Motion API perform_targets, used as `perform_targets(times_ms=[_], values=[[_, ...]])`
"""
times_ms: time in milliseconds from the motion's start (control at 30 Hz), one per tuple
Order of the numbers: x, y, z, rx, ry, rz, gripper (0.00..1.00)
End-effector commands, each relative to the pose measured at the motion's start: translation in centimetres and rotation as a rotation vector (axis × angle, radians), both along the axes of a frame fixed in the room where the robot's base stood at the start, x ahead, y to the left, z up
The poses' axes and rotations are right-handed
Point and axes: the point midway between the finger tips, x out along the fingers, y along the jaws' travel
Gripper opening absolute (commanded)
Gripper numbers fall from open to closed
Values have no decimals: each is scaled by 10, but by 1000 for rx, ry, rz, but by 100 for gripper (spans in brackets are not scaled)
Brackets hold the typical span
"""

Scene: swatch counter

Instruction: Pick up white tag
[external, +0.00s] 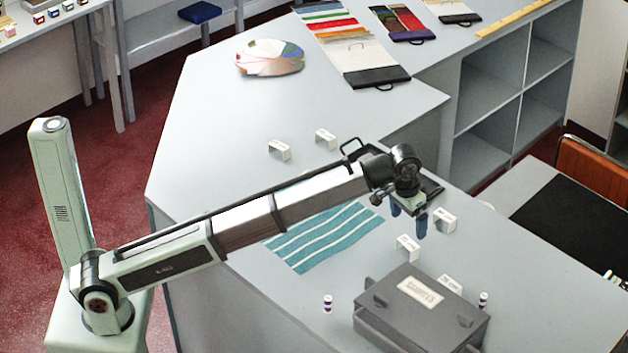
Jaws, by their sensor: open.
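Several small white folded tags stand on the grey counter (215,150). Two are at the middle back, a left one (279,150) and a right one (325,138). Two more are near my gripper (408,219): a front one (407,248) and a right one (444,220). I cannot tell which of them is the white tag meant. My gripper points down with its blue fingertips apart and nothing visible between them. In the picture it is just above the front tag and left of the right tag; its height over the counter is unclear.
A grey case (400,322) with a white label stands at the front, a lettered white card (450,283) behind it. Small bottles (327,304) (483,299) flank it. A striped teal cloth (312,250) lies under my arm. Dark, partly hidden item (432,188) behind my gripper.

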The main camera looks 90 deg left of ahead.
Motion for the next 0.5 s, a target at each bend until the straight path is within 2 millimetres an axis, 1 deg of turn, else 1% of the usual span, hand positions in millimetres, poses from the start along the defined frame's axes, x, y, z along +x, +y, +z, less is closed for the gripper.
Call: perform_targets(times_ms=[33,200,300,500], values=[[0,1,-11,-1,3,0,100],[3,3,-37,0,2,-1,100],[5,4,-46,0,1,-1,100],[5,6,-54,0,1,-1,100]])
